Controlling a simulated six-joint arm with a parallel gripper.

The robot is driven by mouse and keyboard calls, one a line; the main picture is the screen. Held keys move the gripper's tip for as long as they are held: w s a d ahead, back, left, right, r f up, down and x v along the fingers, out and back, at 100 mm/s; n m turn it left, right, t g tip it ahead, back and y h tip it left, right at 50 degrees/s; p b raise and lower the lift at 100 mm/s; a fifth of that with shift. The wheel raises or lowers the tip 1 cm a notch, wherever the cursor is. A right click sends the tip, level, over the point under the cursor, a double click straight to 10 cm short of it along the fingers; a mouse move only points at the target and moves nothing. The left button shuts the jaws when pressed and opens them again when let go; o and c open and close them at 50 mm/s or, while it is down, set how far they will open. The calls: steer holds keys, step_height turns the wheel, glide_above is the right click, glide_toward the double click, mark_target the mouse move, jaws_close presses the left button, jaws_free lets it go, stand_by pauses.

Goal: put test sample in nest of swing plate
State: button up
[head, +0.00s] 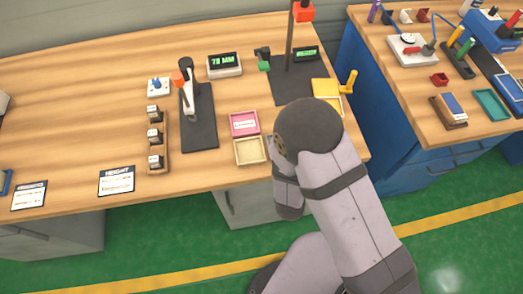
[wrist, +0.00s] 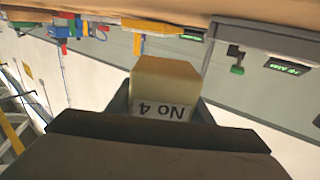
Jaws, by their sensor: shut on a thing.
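My gripper (wrist: 165,100) is shut on the test sample (wrist: 165,78), a tan foam-like block with a white label "No 4" that reads upside down in the wrist view. In the head view my arm hides the gripper and the sample. A yellow plate (head: 326,90) with a crank-like yellow handle (head: 349,80), likely the swing plate, is at the right end of the bench by the dark tester base. My arm partly covers its front, and its nest cannot be made out. A yellow part (wrist: 150,26) shows in the wrist view, apart from the sample.
A tall tester post (head: 290,40) with a red top stands behind the yellow plate. A pink tray (head: 244,123) and a cream tray (head: 251,150) lie left of my arm. A lever press (head: 188,90) and a wooden rack (head: 154,165) stand further left.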

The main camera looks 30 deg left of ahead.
steer(key=s+a+r+n+g+y+b, duration=0.1)
steer(key=s+a+r+n+g+y, duration=0.1)
steer(key=a, duration=0.5)
steer(key=s+a+r+n+g+y, duration=0.2)
steer(key=s+a+r+n+y, duration=0.2)
steer(key=s+a+y, duration=0.2)
steer(key=s+a, duration=0.2)
steer(key=s, duration=0.1)
steer(key=shift+s+a+g+b, duration=0.3)
steer(key=shift+b, duration=0.1)
steer(key=shift+f, duration=0.1)
steer(key=shift+f, duration=4.7)
steer(key=shift+f, duration=0.1)
steer(key=shift+f, duration=0.15)
steer(key=o, duration=1.1)
